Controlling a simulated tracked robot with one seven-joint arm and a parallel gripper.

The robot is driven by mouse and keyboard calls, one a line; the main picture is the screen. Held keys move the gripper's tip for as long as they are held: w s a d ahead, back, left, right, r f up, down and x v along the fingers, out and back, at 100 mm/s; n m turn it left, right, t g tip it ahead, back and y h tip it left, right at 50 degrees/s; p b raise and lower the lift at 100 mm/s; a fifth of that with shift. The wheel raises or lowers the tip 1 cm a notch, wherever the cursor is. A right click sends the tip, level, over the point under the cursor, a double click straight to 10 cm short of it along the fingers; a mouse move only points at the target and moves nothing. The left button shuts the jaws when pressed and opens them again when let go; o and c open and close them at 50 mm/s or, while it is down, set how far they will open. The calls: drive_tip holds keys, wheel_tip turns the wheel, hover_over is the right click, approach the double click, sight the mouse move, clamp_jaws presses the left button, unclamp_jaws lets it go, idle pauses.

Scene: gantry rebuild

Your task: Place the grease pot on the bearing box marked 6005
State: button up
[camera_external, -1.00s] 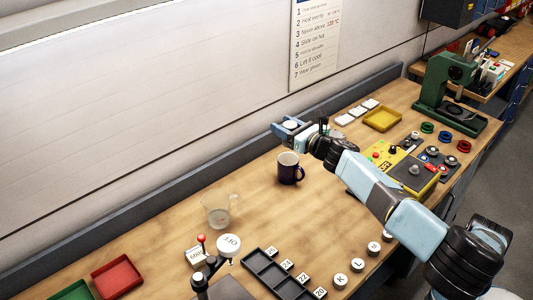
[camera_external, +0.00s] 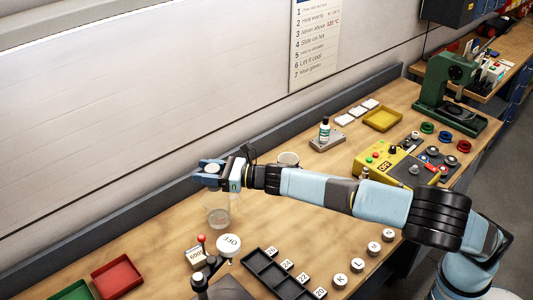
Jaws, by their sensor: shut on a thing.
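My gripper (camera_external: 208,172) is shut on a small pot with a white round top (camera_external: 212,168), which I take to be the grease pot. It is held above the back part of the bench, over and slightly behind the glass beaker. The blue fingers hide much of the pot. A small cream box (camera_external: 197,256) with dark print stands at the front left, beside the red-knobbed lever. Its print seems to begin with 600, but I cannot read it fully. It is nearer the camera than my gripper.
A glass beaker (camera_external: 218,214) stands below my gripper. A white disc marked OFF (camera_external: 229,243) is right of the cream box, and a red-knobbed lever (camera_external: 201,240) is close by. A red tray (camera_external: 117,275) lies left. A mug (camera_external: 288,158) is partly behind my arm.

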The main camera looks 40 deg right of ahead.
drive_tip(key=s+a+r+n+g+y, duration=0.2)
drive_tip(key=a+r, duration=0.1)
drive_tip(key=a, duration=0.3)
drive_tip(key=s+a+r+n+g+y, duration=0.2)
drive_tip(key=a+r, duration=0.1)
drive_tip(key=a, duration=0.3)
hover_over(190, 254)
wheel_tip(190, 254, down, 23)
drive_tip(key=shift+f, duration=0.1)
drive_tip(key=o, duration=1.1)
drive_tip(key=shift+f, duration=0.1)
drive_tip(key=v, duration=1.2)
drive_tip(key=shift+r, duration=0.3)
